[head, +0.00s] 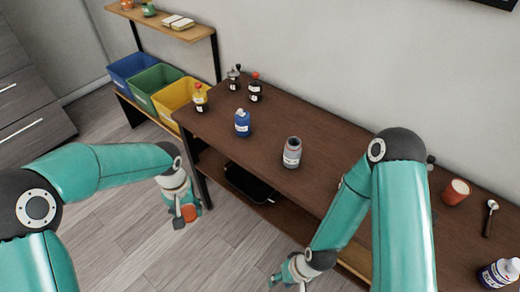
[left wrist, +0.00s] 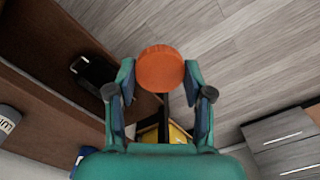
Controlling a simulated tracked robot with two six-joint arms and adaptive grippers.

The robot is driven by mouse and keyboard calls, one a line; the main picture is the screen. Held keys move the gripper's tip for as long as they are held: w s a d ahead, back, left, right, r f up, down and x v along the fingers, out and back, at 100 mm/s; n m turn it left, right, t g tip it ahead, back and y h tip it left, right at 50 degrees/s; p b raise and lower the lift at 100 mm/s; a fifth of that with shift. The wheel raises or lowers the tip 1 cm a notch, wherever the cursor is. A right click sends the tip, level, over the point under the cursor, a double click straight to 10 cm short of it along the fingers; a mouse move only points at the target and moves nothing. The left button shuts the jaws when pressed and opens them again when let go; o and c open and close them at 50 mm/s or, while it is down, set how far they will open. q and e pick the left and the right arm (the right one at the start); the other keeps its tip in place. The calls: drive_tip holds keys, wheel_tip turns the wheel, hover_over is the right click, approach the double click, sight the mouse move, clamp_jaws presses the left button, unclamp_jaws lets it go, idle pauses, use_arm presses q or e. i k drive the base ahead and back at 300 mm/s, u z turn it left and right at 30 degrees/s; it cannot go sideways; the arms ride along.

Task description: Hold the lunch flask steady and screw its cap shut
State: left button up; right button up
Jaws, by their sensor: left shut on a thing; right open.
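The lunch flask (head: 292,153) is a grey cylinder with a white label, upright and without a cap on the wooden counter in the head view. A grey labelled thing (left wrist: 8,122), probably the flask, is cut off at the left edge of the left wrist view. My left gripper (head: 184,213) is shut on the orange cap (left wrist: 160,69), which also shows in the head view (head: 190,214). It holds the cap off the counter's front side, above the floor, apart from the flask. My right gripper (head: 290,278) is open, low in front of the counter, apart from the flask.
Coloured bins (head: 130,68) stand back left.

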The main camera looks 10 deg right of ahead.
sight(292, 151)
drive_tip(key=z, duration=0.65)
drive_tip(key=i, duration=0.15)
drive_tip(key=u, duration=1.35)
drive_tip(key=k, duration=0.7)
drive_tip(key=z, duration=0.15)
